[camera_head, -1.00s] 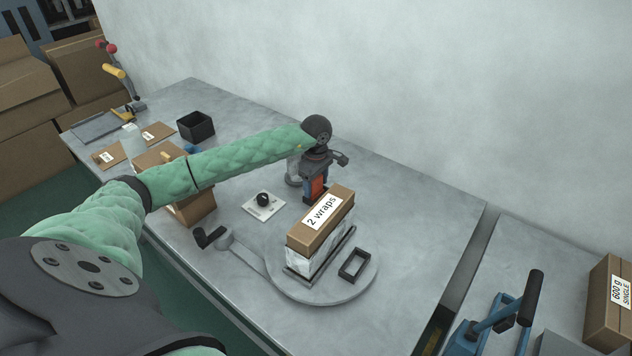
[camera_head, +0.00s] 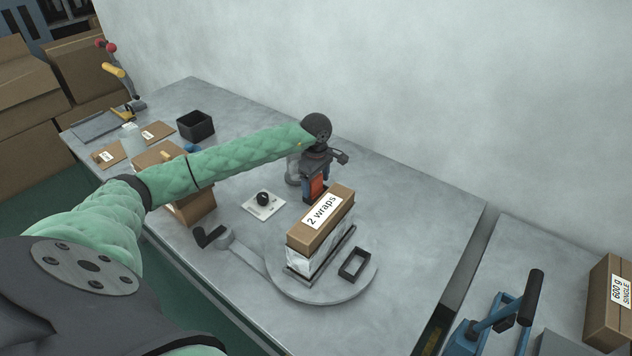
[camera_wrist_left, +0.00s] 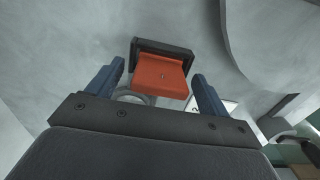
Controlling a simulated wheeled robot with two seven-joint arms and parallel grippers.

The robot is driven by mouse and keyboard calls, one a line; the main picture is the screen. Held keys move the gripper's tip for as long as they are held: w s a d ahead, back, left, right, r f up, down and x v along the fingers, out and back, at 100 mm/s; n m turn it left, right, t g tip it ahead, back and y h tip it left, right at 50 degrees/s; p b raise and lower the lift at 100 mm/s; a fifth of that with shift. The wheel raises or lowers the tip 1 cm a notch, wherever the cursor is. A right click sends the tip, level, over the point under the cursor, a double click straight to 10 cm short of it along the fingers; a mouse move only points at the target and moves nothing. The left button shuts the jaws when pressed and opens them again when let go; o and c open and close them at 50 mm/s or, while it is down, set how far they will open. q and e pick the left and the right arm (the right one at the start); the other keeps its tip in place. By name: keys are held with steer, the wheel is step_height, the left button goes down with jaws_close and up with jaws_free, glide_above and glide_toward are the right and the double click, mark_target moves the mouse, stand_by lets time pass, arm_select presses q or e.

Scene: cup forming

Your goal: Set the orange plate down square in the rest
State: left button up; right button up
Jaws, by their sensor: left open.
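The orange plate (camera_head: 317,187) shows between the blue fingers of my left gripper (camera_head: 314,191), just behind the wrapped box. In the left wrist view the orange plate (camera_wrist_left: 162,75) lies between the two spread fingers of my left gripper (camera_wrist_left: 160,85), with a gap at each side. Its far end meets a dark rest (camera_wrist_left: 165,48); I cannot tell exactly how square it sits. In the head view the rest is hidden behind the box and gripper. My right gripper is not in view.
A box labelled "2 wraps" (camera_head: 321,222) stands on a round turntable (camera_head: 325,296), close in front of my left gripper. A black frame (camera_head: 354,264) lies beside it. A white plate with a black knob (camera_head: 263,205) is to the left.

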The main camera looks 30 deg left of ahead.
arm_select(q)
step_height(320, 180, up, 7)
steer(key=shift+r+p, duration=0.1)
steer(key=shift+p, duration=0.65)
steer(key=shift+r, duration=0.25)
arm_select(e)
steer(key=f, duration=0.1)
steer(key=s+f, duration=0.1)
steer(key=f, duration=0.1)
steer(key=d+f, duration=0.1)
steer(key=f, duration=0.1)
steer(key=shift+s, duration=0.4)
